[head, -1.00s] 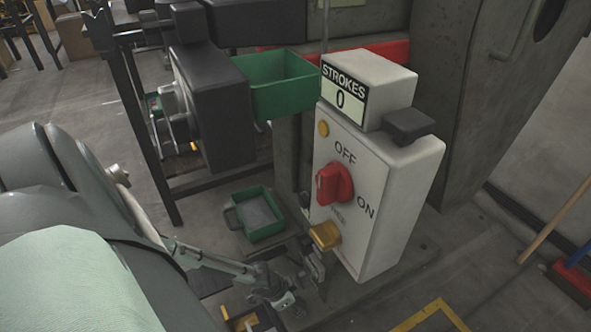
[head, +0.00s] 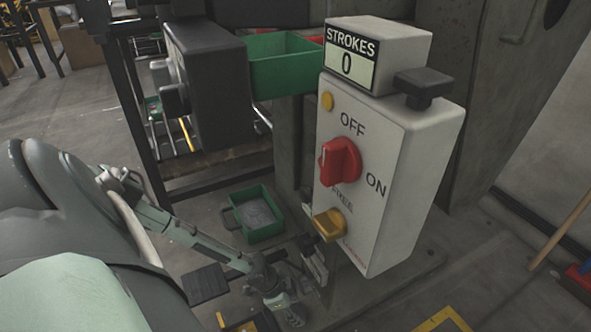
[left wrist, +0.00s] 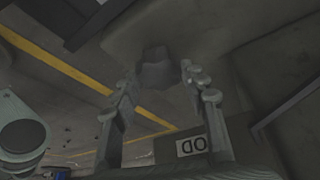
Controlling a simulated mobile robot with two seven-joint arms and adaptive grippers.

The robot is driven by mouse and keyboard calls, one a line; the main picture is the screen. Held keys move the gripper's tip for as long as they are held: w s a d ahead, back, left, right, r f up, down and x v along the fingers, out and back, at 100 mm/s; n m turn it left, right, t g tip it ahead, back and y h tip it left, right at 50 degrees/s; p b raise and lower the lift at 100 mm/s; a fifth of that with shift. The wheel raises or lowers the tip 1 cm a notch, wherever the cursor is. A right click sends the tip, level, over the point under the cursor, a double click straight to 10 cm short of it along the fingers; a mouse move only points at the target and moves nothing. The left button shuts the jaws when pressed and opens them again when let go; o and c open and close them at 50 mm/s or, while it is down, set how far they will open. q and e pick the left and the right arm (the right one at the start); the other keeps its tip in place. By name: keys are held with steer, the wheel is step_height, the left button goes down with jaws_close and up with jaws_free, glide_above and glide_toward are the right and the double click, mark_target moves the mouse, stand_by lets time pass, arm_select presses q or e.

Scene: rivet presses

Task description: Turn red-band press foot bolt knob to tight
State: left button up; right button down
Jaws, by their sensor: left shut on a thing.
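The foot bolt knob (left wrist: 158,70) is a dark grey lobed knob in the left wrist view, at the tips of my left gripper's two fingers. My left gripper (left wrist: 160,86) is shut on it. In the head view my left gripper (head: 296,296) is low near the floor, below and left of the press's white control box (head: 365,190); the knob cannot be made out there. Whether the knob is loose or tight cannot be told. My right gripper is not in view.
The control box carries a red dial (head: 341,161), a yellow knob (head: 330,224) and a counter reading 0 (head: 347,64). A green tray (head: 240,218) is close behind my left arm. A green bin (head: 285,68) hangs higher up.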

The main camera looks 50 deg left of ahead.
arm_select(q)
steer(key=o, duration=1.2)
steer(key=shift+c, duration=0.2)
steer(key=v, duration=0.7)
steer(key=shift+r, duration=0.2)
